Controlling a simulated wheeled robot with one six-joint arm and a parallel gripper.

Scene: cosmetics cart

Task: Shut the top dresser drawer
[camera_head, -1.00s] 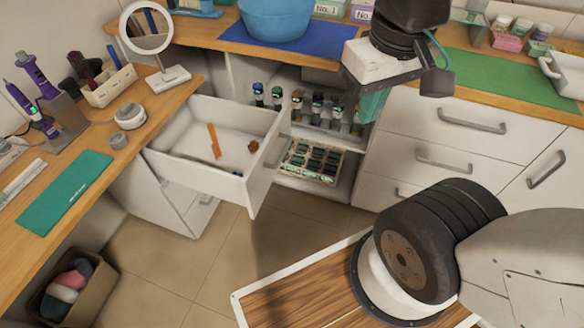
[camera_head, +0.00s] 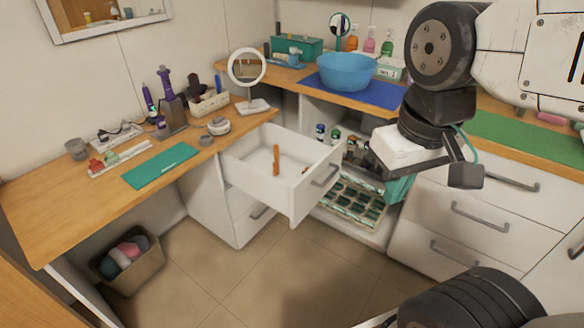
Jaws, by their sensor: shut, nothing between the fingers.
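The top dresser drawer (camera_head: 290,188) is pulled out from the white dresser (camera_head: 210,190) under the wooden desk at left. Its front faces right, with a grey bar handle (camera_head: 326,175). An orange stick-like item and a small reddish item lie inside it. My gripper (camera_head: 374,162) is to the right of the drawer front, at about handle height in the picture. It looks apart from the drawer, though the depth is hard to judge.
A lower drawer (camera_head: 255,212) of the dresser is closed. Behind my gripper are open shelves with bottles and a tray of green items (camera_head: 352,203). White drawers (camera_head: 470,210) stand at right. A bin (camera_head: 128,262) sits under the desk. The tiled floor before the dresser is clear.

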